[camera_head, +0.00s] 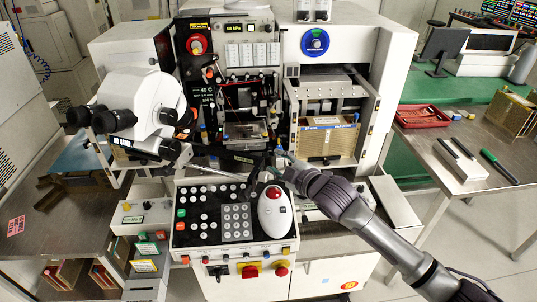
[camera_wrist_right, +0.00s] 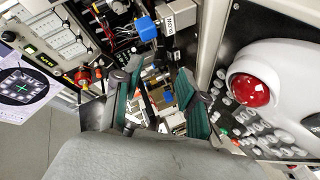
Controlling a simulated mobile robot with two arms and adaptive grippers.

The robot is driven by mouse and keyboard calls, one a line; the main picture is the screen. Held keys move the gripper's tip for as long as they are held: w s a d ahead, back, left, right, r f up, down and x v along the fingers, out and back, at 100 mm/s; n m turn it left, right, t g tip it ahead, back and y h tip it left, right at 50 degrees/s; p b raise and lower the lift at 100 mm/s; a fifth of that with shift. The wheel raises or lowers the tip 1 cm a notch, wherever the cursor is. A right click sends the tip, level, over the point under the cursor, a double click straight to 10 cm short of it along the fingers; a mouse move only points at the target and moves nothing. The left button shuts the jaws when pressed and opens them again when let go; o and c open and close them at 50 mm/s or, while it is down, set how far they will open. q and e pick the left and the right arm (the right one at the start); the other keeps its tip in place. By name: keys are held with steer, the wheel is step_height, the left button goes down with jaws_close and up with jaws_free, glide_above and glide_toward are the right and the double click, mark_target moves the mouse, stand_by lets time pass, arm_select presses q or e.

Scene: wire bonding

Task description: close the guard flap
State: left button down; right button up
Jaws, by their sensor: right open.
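The wire bonder's work area (camera_head: 240,128) is open to view in the middle of the machine. A dark flat panel (camera_head: 238,160) lies low at its front edge, possibly the guard flap folded down; its outline is partly hidden by my gripper. My right gripper (camera_head: 271,165) is in front of the work area, just right of this panel, above the control panel. In the right wrist view the gripper (camera_wrist_right: 160,105) shows its teal finger pads spread apart. A thin dark bar shows between or behind them; I cannot tell whether they touch it. My left gripper is not in view.
The keypad panel (camera_head: 212,217) with a white trackball unit (camera_head: 274,212) lies below my right gripper. A microscope (camera_head: 150,108) juts out at the left. A gold slotted magazine (camera_head: 325,142) stands to the right. The right bench holds a red tray (camera_head: 424,116).

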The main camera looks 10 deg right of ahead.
mark_target(268, 156)
steer(key=x, duration=0.5)
steer(key=shift+w, duration=0.1)
jaws_close()
